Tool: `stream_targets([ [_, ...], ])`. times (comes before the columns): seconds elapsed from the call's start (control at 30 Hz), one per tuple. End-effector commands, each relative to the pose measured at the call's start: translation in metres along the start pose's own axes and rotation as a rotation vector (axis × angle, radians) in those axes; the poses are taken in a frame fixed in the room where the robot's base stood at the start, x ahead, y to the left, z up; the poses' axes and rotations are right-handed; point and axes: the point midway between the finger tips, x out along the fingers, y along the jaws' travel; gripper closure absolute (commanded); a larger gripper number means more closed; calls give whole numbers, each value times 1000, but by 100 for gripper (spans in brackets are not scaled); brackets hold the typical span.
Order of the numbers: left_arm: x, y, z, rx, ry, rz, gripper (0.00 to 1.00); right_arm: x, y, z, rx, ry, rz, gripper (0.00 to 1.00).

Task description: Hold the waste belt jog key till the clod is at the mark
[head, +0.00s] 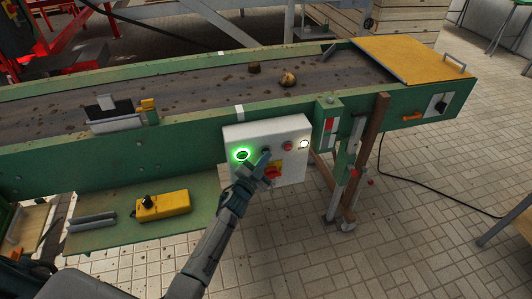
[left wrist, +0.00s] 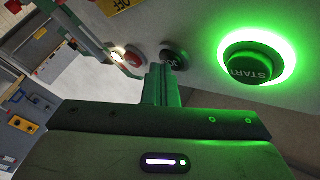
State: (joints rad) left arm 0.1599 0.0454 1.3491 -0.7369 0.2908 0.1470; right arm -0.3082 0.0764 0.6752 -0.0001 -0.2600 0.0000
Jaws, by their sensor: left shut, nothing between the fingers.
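The white control panel (head: 232,134) is on the near side of the green conveyor. It carries a lit green START button (head: 242,155), which also shows in the left wrist view (left wrist: 252,66), and a dark jog key (left wrist: 174,57). My left gripper (head: 264,157) is shut and empty, its fingertips (left wrist: 165,78) at the jog key; I cannot tell if it is pressed in. A dark brown lump, seemingly the clod (head: 254,68), lies on the belt (head: 190,86). It is right of the line between the white mark on the near rail (head: 239,111) and the one on the far rail (head: 221,53). My right gripper is out of view.
A lighter, potato-like lump (head: 288,80) lies right of the clod. The panel also has a red button (head: 287,146), a lit white button (head: 304,144) and a red-and-yellow switch (head: 272,170). A yellow box (head: 163,205) sits on the green shelf. A yellow plate (head: 412,58) covers the belt's right end.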

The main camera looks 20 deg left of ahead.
Motion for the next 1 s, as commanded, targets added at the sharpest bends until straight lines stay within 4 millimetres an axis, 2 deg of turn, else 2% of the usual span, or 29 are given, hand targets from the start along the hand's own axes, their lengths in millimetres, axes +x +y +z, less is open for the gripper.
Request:
stream_targets([
  [0.47, 0, 0, 0, 0, 0, 0, 100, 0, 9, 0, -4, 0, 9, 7],
  [1.0, 0, 0, 0, 0, 0, 0, 100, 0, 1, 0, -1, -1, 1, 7],
])
